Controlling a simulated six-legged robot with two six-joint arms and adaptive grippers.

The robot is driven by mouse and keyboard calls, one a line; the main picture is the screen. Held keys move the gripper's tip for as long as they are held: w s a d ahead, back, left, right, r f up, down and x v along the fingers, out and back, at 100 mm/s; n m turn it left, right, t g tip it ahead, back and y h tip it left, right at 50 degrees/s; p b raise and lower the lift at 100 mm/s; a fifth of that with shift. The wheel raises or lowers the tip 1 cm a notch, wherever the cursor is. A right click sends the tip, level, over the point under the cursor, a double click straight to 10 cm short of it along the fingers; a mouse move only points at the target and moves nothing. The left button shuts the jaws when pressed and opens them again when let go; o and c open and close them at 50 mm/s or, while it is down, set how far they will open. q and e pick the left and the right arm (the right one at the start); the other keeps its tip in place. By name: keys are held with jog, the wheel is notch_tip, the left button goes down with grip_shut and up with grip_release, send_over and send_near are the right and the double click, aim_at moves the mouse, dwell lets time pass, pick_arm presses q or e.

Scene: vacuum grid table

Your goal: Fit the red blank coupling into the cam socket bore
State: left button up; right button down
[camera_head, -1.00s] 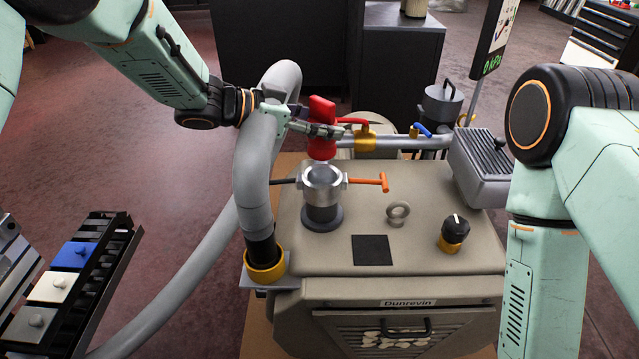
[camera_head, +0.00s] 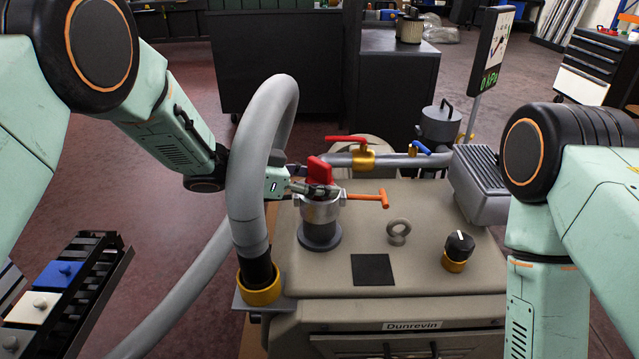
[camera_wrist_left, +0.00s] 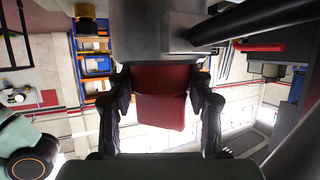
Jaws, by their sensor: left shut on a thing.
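The red blank coupling (camera_head: 320,172) stands roughly upright at the mouth of the metal cam socket (camera_head: 321,211). My left gripper (camera_head: 319,190) is shut on it, with its fingers just at the socket's rim. In the left wrist view the coupling (camera_wrist_left: 160,108) sits between the two dark fingers, against the grey socket (camera_wrist_left: 155,32). The coupling's lower end is hidden, so I cannot tell how deep it sits in the bore. The socket's orange-handled cam lever (camera_head: 369,197) sticks out to the right. My right gripper is out of view.
A thick grey hose (camera_head: 246,165) arches close to the left gripper, in front of its wrist. A red-handled valve (camera_head: 362,157) lies behind the socket. A lifting eye (camera_head: 399,230) and black knob (camera_head: 459,245) stand to the right. A rack with coloured blocks (camera_head: 62,272) is at the left.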

pick_arm(q)
jog(key=o, duration=1.4)
jog(key=shift+f, duration=0.1)
jog(key=shift+c, duration=0.2)
jog(key=shift+a+r, duration=0.15)
jog(key=shift+r, duration=0.05)
jog(key=p+v, duration=0.4)
jog(key=v, duration=0.7)
jog(key=shift+s+a+r, duration=0.15)
jog(key=shift+s+a, duration=0.05)
jog(key=shift+a, duration=0.1)
